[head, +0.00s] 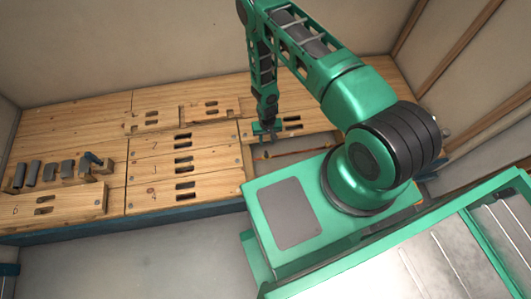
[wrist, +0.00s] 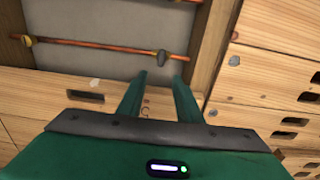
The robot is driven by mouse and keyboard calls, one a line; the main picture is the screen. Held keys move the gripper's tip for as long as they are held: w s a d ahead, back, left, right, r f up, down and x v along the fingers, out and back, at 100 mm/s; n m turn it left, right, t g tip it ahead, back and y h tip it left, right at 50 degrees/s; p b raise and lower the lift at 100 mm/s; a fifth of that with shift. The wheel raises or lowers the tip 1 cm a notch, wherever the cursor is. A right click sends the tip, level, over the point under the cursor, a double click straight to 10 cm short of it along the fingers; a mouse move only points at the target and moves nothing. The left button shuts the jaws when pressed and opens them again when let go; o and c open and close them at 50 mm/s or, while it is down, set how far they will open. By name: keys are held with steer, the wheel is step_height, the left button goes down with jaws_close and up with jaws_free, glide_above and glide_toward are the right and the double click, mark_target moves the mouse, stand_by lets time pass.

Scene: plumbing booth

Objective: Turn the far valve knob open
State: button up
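In the wrist view a copper pipe (wrist: 100,47) runs across a grey recess, with one small knob-like fitting (wrist: 27,40) at its left end and another (wrist: 162,58) at its right end. My gripper (wrist: 160,77) is open with nothing between its two green fingers. The fingertips point at the right fitting and appear a little short of it. In the head view the pipe (head: 295,152) shows in an opening of the wooden bench, and my gripper (head: 265,129) is at the opening's far left edge. I cannot tell how the knobs are turned.
Wooden panels with dark slots (head: 183,161) cover the bench around the opening. Several grey pieces (head: 67,169) stand on the left. In the wrist view a wooden beam (wrist: 215,45) borders the recess close to the right fitting.

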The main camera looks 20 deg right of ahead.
mark_target(266, 153)
steer(key=f, duration=1.1)
steer(key=shift+s+a+f, duration=0.2)
steer(key=shift+s+f, duration=0.1)
steer(key=shift+f, duration=0.1)
steer(key=shift+c, duration=0.3)
jaws_close()
steer(key=shift+a, duration=0.1)
